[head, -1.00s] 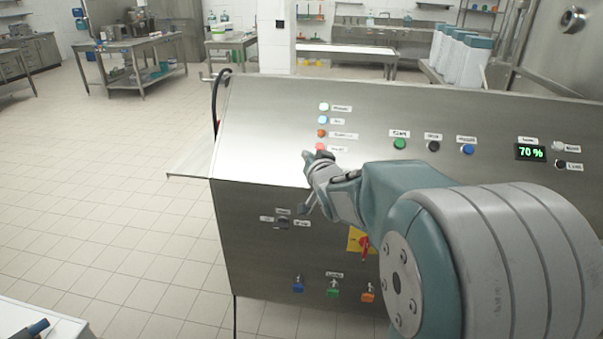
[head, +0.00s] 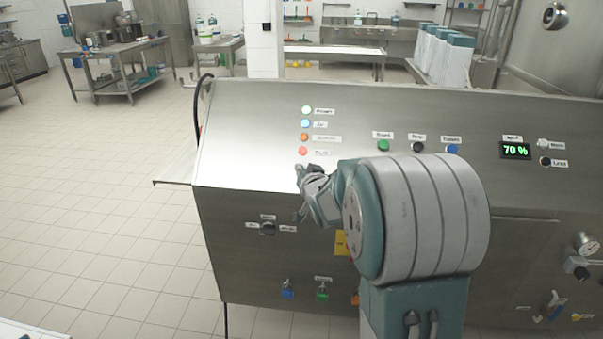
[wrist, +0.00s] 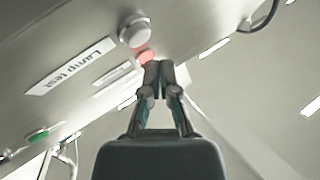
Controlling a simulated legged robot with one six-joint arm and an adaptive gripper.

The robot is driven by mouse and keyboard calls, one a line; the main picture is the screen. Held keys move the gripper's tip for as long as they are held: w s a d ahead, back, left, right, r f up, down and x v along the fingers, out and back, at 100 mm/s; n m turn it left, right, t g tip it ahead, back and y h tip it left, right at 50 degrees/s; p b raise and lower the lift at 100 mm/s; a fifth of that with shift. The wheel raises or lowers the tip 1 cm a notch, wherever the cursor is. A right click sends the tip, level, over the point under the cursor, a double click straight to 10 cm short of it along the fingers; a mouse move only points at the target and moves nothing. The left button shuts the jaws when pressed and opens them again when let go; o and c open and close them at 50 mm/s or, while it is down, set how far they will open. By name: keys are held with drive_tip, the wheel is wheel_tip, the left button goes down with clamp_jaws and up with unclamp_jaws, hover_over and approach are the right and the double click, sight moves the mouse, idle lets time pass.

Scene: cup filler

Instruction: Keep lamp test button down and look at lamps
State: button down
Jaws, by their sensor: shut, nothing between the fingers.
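The lamp test button (wrist: 135,32) is a round pale grey knob beside the "Lamp test" label (wrist: 70,67) in the wrist view. My gripper (wrist: 160,66) is shut and empty, its fingertips just below and right of the button in that view, with a small gap in the picture. A red lamp (wrist: 147,56) shows between them. The lamps there are whitish (head: 307,110), light blue (head: 305,123), orange (head: 304,137) and red (head: 303,151). The whitish and blue ones look bright; the orange looks duller.
A selector switch (head: 267,229) sits on the front below my gripper. Tiled floor (head: 100,200) is open at left.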

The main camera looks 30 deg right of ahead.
drive_tip(key=shift+w+d+f, duration=0.15)
drive_tip(key=shift+w+f, duration=0.15)
drive_tip(key=shift+f, duration=0.1)
drive_tip(key=shift+a, duration=0.5)
drive_tip(key=shift+d, duration=0.1)
drive_tip(key=shift+d, duration=0.3)
drive_tip(key=shift+a, duration=0.25)
drive_tip(key=shift+w+d+f, duration=0.1)
drive_tip(key=shift+d, duration=0.1)
drive_tip(key=shift+w+f, duration=0.1)
drive_tip(key=shift+f, duration=0.05)
